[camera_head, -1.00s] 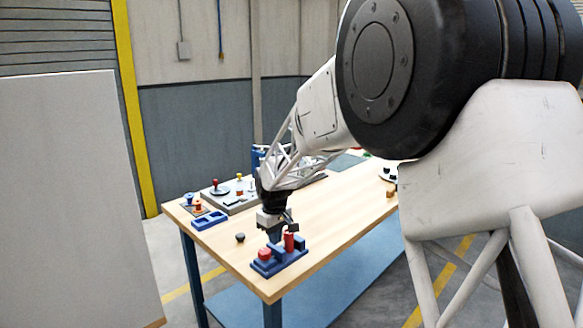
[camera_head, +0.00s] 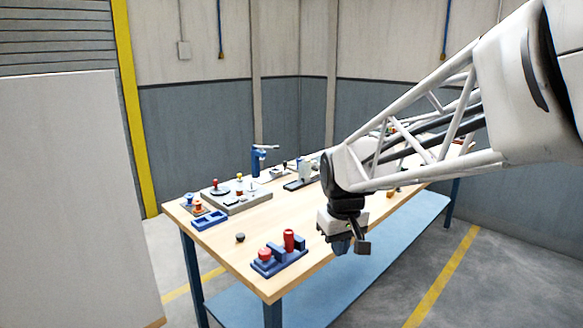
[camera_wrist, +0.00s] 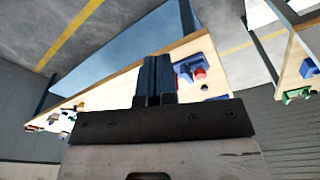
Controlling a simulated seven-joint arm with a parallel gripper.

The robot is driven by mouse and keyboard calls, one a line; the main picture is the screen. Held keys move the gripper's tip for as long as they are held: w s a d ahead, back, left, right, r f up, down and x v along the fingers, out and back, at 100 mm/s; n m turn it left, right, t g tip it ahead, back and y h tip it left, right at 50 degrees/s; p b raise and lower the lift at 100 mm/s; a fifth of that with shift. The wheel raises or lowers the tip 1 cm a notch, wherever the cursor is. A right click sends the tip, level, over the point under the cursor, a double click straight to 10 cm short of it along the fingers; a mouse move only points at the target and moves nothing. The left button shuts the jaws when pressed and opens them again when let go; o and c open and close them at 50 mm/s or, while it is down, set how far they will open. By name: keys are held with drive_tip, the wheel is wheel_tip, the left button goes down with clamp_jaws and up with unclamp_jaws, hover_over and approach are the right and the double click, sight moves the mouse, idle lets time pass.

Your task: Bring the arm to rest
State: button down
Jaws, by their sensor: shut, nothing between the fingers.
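My gripper (camera_head: 341,247) hangs beside the front long edge of the wooden workbench, pointing down. In the wrist view its two dark fingers (camera_wrist: 157,78) are together with nothing between them. The blue fixture with red cylinders (camera_head: 279,255) stands on the bench's near corner, to the left of my gripper and apart from it. It also shows in the wrist view (camera_wrist: 193,71), just right of the fingers.
The wooden workbench (camera_head: 262,275) has a grey board (camera_head: 236,196) with small parts, a blue tray (camera_head: 210,220), a small black knob (camera_head: 240,238) and a blue upright tool (camera_head: 257,160). A pale panel (camera_head: 70,200) stands at left. The floor right of the bench is clear.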

drive_tip(key=s+d+m, duration=0.2)
drive_tip(key=s+d, duration=0.2)
drive_tip(key=s, duration=0.8)
drive_tip(key=s+d+f+m+t, duration=0.1)
drive_tip(key=s+d, duration=0.3)
drive_tip(key=s, duration=0.7)
drive_tip(key=shift+s+f+m, duration=0.25)
drive_tip(key=shift+s+m, duration=0.1)
drive_tip(key=shift+m, duration=0.35)
